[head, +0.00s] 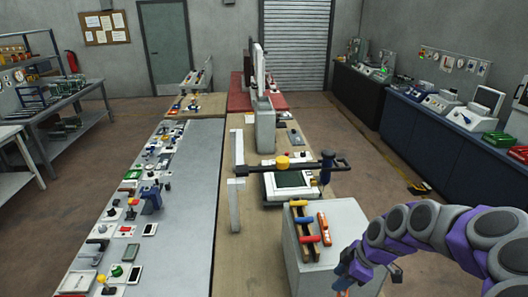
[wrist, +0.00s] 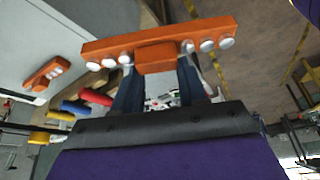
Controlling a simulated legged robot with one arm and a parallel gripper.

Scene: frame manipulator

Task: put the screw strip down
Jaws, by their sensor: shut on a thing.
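The screw strip (wrist: 110,46) is an orange bar with several round silver-white screw heads at both ends and a raised block in the middle. My gripper (wrist: 156,68) is shut on that middle block with its two dark blue fingers. In the head view my gripper (head: 352,270) is low at the right, beside the right side of a grey cabinet, and the held strip is not clearly visible there. A second, similar orange strip (head: 323,228) lies on the cabinet top; it also shows at the left in the wrist view (wrist: 46,74).
The grey cabinet (head: 345,222) has some bare top right of the second strip. A wooden rack with blue, red and yellow handles (head: 304,222) stands left of that strip. Behind is a bench with a dark bar on a white frame (head: 235,205). Open floor lies to the right.

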